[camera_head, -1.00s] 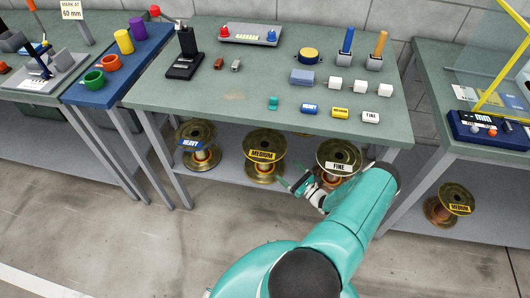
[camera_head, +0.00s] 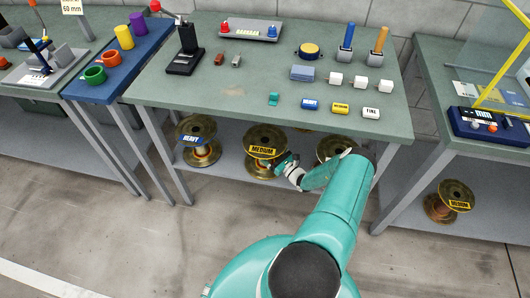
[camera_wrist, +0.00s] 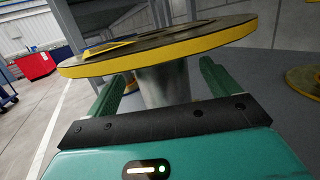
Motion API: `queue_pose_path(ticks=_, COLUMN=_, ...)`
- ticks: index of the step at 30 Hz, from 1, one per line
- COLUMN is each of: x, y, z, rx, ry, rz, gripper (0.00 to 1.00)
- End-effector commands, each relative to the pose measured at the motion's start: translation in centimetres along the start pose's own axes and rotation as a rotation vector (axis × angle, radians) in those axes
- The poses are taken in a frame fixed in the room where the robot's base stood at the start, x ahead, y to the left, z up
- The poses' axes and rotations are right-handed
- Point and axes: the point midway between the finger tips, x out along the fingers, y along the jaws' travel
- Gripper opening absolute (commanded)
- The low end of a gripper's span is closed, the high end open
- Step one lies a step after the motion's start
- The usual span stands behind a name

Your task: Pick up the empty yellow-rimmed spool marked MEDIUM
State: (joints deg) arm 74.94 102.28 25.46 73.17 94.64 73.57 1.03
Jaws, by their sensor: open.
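A spool with a yellow MEDIUM label (camera_head: 265,140) stands on the shelf under the middle bench in the head view. My gripper (camera_head: 284,163) is at its lower right side, below the top flange. In the wrist view the spool's yellow-rimmed top flange (camera_wrist: 160,52) spans the picture above my gripper (camera_wrist: 165,80). The fingers are open, one on each side of the grey, bare-looking core (camera_wrist: 163,84). I cannot tell how deep the core sits between them. A second MEDIUM spool (camera_head: 448,201) stands under the right bench.
A HEAVY spool (camera_head: 198,138) stands to the left on the same shelf. Another spool (camera_head: 332,147) on the right is partly hidden by my arm. The bench top (camera_head: 230,92) hangs over the shelf. The floor in front is clear.

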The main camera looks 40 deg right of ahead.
Motion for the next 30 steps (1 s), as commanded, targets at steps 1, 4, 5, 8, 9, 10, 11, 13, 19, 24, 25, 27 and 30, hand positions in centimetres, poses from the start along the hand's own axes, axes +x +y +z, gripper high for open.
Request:
queue_pose_path(ticks=1, x=0.9, y=0.1, z=0.0, rx=-0.001, ry=0.0, rz=0.003, gripper=0.88)
queue_pose_path(ticks=4, x=1.9, y=0.0, z=0.0, rx=0.0, ry=-0.001, rz=0.002, gripper=0.88)
queue_pose_path(ticks=5, x=2.1, y=0.0, z=0.0, rx=0.0, ry=-0.001, rz=0.001, gripper=0.88)
queue_pose_path(ticks=8, x=2.1, y=-0.1, z=0.0, rx=0.001, ry=0.0, rz=0.0, gripper=0.88)
queue_pose_path(ticks=9, x=2.1, y=-0.1, z=0.0, rx=0.0, ry=0.0, rz=0.0, gripper=0.88)
queue_pose_path(ticks=10, x=2.1, y=-0.1, z=0.0, rx=0.0, ry=0.0, rz=0.0, gripper=0.88)
queue_pose_path(ticks=11, x=2.1, y=-0.1, z=0.0, rx=0.0, ry=0.0, rz=0.0, gripper=0.88)
queue_pose_path(ticks=13, x=2.1, y=-0.1, z=0.0, rx=0.0, ry=0.0, rz=0.0, gripper=0.74)
queue_pose_path(ticks=19, x=2.1, y=-0.1, z=0.0, rx=0.0, ry=0.0, rz=0.0, gripper=0.35)
queue_pose_path(ticks=24, x=2.2, y=-0.2, z=0.2, rx=-0.002, ry=-0.005, rz=0.0, gripper=0.06)
queue_pose_path(ticks=25, x=2.2, y=-0.2, z=0.2, rx=-0.002, ry=-0.005, rz=0.0, gripper=0.06)
queue_pose_path(ticks=27, x=2.2, y=-0.2, z=0.2, rx=-0.002, ry=-0.005, rz=0.0, gripper=0.06)
queue_pose_path(ticks=30, x=2.2, y=-0.2, z=0.2, rx=-0.002, ry=-0.005, rz=0.0, gripper=0.06)
